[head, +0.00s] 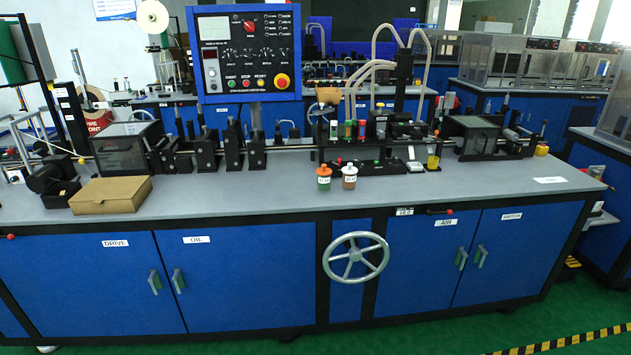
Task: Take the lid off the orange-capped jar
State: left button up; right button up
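Two small labelled jars stand side by side near the middle of the bench top (250,192). The left one, the orange-capped jar (323,183), has a greenish body, a white label and an orange lid (323,169) sitting on top. The right jar (349,183) has a brownish body, a white label and a paler cap. Both stand upright, a little apart, in front of the black machine base. The label print is too small to read. Neither of my grippers shows in the head view.
Behind the jars is a black fixture (375,167) with small parts and tubes. A yellow cup (433,162) stands at its right. A cardboard box (110,195) lies at the left. A control panel (245,53) rises behind. The bench front around the jars is clear.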

aim_at(323, 171)
jog(key=i+j, duration=0.65)
jog(key=i, duration=0.3)
jog(key=i+j+u, duration=0.1)
jog(key=i+j, duration=0.25)
jog(key=i, duration=0.1)
